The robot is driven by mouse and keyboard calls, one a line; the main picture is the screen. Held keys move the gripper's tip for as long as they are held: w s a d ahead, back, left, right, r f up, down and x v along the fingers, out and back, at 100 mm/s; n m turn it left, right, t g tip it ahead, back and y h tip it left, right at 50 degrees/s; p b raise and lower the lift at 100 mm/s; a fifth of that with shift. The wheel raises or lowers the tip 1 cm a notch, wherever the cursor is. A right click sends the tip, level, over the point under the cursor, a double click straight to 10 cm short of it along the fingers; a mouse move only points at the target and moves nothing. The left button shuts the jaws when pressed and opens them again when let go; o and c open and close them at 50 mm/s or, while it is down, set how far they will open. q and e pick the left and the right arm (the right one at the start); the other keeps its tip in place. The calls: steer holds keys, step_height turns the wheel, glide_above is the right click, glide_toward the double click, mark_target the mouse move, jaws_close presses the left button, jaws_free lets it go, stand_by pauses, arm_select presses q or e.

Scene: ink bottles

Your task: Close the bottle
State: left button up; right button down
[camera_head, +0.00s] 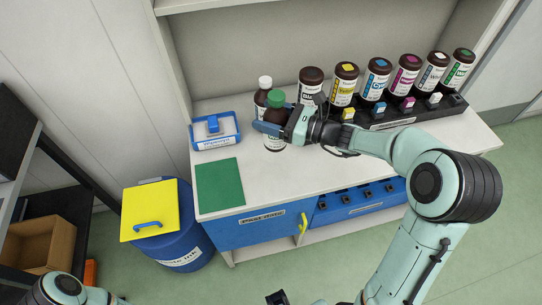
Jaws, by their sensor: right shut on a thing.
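A dark bottle with a green cap (277,98) stands at the left part of the white counter (215,112). My right gripper (268,129) reaches in from the right and is shut on this bottle's body, below the cap. The gripper hides part of the bottle. The cap sits on the bottle's top; I cannot tell how tightly. A dark bottle with a white cap (265,83) stands just behind it. A larger dark bottle (311,78) with a brown top stands to the right.
A black rack (450,103) holds several bottles with coloured labels and small coloured blocks at the right. A blue-and-white box (214,131) and a green mat (219,184) lie left of the gripper. A blue barrel (186,247) with a yellow lid (150,208) stands on the floor.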

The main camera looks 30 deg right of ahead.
mark_target(270, 142)
step_height(270, 142, down, 10)
steer(key=shift+f+b, duration=0.2)
steer(key=shift+b, duration=0.2)
steer(key=shift+f, duration=0.1)
step_height(270, 142, down, 4)
steer(key=shift+f, duration=0.1)
steer(key=shift+f+b, duration=0.2)
steer(key=shift+b, duration=0.15)
steer(key=shift+c, duration=0.4)
jaws_free()
steer(key=shift+r, duration=0.2)
